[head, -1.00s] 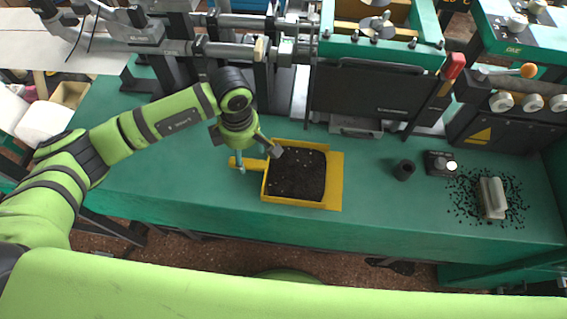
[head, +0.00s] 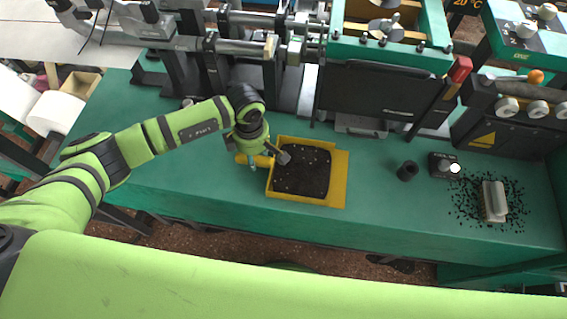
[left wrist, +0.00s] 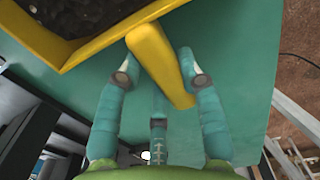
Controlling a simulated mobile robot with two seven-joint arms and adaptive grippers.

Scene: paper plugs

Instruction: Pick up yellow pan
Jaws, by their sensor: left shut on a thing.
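The yellow pan (head: 338,190) lies on the green bench, with dark grainy bits filling its tray. It also shows in the left wrist view (left wrist: 100,45), where its rim and handle (left wrist: 158,62) are close up. My left gripper (head: 262,160) is at the handle on the pan's left side. The gripper hides part of the handle in the head view. My right gripper is in neither view.
A brush (head: 494,201) lies among scattered black bits at the right of the green bench (head: 330,225). A small black cup (head: 407,171) and a black box with a white knob (head: 443,165) stand nearer the pan. Machinery (head: 375,90) lines the back. The bench front is clear.

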